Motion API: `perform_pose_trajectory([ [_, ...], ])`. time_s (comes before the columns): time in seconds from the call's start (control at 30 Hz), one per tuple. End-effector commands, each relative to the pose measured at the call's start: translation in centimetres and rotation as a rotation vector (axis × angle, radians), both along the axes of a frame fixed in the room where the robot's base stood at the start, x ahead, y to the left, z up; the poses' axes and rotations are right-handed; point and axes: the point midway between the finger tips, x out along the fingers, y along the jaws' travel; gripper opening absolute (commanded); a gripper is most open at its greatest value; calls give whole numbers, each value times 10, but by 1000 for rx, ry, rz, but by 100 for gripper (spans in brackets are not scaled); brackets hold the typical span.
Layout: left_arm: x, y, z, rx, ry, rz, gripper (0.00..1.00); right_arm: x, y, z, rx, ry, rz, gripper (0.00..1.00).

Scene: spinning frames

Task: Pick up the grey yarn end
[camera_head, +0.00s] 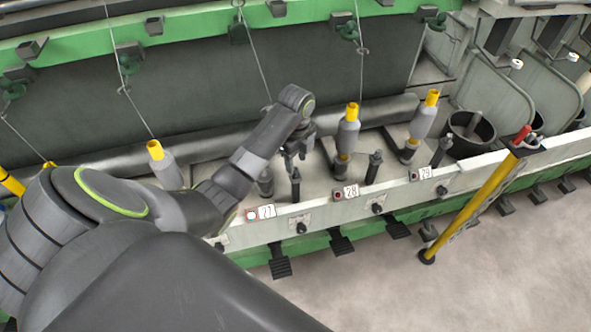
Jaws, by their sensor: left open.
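My left arm reaches in from the left, and its gripper (296,160) points down above the machine's rail by the label 27. It is open, and I see nothing between its fingers. A thin grey yarn (257,57) runs down from the green rail and passes out of sight behind my arm near the wrist. A loose yarn end cannot be made out. A short dark spindle (266,184) stands just left of and below the gripper. My right gripper is not in view.
Grey yarn bobbins on yellow tubes stand at the label 28 (347,135), the label 29 (422,122) and left of my forearm (163,166). Dark posts (373,167) line the front rail. A yellow lever (477,207) slants at the right. The floor (480,295) in front is clear.

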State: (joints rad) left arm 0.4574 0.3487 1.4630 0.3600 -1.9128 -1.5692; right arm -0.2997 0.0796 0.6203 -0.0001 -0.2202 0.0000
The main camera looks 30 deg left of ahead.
Motion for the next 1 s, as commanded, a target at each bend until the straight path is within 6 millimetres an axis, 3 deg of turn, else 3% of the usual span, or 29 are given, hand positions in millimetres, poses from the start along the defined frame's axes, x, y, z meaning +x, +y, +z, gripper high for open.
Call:
perform_pose_trajectory([
  [0.2,-1,1,-27,-1,1,0,41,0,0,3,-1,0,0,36],
  [0.47,-1,1,-30,1,0,-1,41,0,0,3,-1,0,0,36],
  [0.73,0,1,-30,1,0,-1,7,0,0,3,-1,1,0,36],
  [1.0,0,1,-30,1,0,-1,5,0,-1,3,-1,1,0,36],
])
